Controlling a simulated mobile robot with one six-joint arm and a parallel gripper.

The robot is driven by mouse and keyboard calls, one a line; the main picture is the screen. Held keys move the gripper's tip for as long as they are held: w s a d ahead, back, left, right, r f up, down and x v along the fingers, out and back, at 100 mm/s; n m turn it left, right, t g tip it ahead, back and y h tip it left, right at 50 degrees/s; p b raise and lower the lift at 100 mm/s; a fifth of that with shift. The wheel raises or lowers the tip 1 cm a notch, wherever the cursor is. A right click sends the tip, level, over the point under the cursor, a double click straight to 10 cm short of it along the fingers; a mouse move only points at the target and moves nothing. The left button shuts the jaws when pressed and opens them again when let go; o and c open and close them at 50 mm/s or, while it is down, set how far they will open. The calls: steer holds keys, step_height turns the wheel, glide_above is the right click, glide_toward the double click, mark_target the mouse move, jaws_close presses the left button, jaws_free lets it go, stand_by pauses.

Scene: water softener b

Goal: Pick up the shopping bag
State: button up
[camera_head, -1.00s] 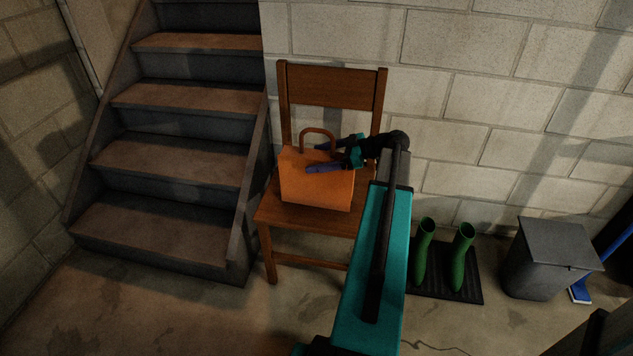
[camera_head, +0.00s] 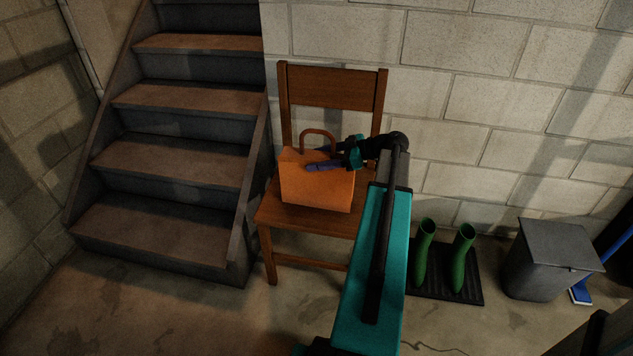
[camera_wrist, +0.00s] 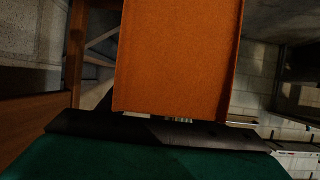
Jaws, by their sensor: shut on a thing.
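The orange shopping bag (camera_head: 316,188) stands upright on the seat of a wooden chair (camera_head: 333,86), its looped handle (camera_head: 318,134) up. My gripper (camera_head: 318,163) reaches in from the right at the bag's upper part. Its blue fingers are shut on the bag, one lying across the front face near the top edge. The other finger is partly hidden at the bag's top. In the wrist view, the bag (camera_wrist: 178,55) fills the middle, close to the camera; the fingertips are not clearly visible there.
Stairs (camera_head: 165,150) rise to the left of the chair. A block wall (camera_head: 480,70) stands close behind it. Green boots (camera_head: 461,257) on a black mat (camera_head: 438,289) and a grey bin (camera_head: 549,258) are to the right. Open floor (camera_head: 180,310) lies in front of the chair.

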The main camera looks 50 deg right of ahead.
mark_target(304, 152)
steer(key=shift+c, duration=0.4)
steer(key=shift+r+p, duration=0.35)
steer(key=shift+r, duration=1.45)
steer(key=s+a, duration=0.3)
steer(key=s, duration=0.4)
steer(key=s+a+r+p, duration=0.1)
steer(key=s+a, duration=0.3)
steer(key=s, duration=0.3)
steer(key=shift+s+r, duration=0.2)
